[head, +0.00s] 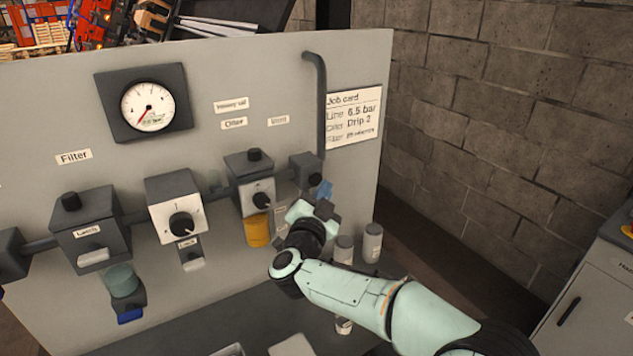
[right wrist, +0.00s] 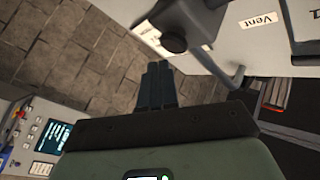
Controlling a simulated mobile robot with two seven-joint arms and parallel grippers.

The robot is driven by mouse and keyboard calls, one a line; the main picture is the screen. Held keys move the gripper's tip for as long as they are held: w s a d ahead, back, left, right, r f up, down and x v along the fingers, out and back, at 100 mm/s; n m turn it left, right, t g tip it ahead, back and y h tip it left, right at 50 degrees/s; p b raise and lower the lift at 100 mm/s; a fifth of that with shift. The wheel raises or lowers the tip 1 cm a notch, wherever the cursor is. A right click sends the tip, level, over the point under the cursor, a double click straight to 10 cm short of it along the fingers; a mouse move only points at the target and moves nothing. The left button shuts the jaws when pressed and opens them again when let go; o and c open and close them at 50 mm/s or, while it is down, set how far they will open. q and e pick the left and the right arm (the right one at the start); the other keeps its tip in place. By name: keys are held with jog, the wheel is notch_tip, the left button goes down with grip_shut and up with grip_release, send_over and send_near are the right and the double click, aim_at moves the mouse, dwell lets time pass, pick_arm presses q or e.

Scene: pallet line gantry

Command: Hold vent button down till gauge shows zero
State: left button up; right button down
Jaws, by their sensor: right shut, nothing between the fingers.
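The round white gauge (head: 148,107) sits in a dark square frame on the grey panel. Its reddish needle points to the lower left; the numerals are too small to read. The vent block (head: 303,167) is a small dark box at the panel's right, under the grey pipe, with a dark round button (head: 315,180) on its front. My right gripper (head: 324,190) is shut and empty, its fingertips just below and in front of that button. In the right wrist view the shut fingers (right wrist: 158,80) point toward the dark knob-like button (right wrist: 174,41); I cannot tell whether they touch.
Left of the vent block are a regulator (head: 176,207), a filter unit (head: 88,228) and an oiler with a yellow bowl (head: 257,231). A job card (head: 353,115) hangs at right. A block wall lies beyond.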

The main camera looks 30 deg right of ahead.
pick_arm(q)
jog(key=shift+s+f+b, duration=0.35)
jog(key=shift+f+b, duration=0.25)
jog(key=shift+f, duration=0.15)
jog(key=shift+s+f+b, duration=0.35)
jog(key=shift+f+b, duration=0.25)
jog(key=shift+f, duration=0.1)
pick_arm(e)
jog(key=shift+s+d, duration=0.2)
jog(key=shift+s, duration=2.25)
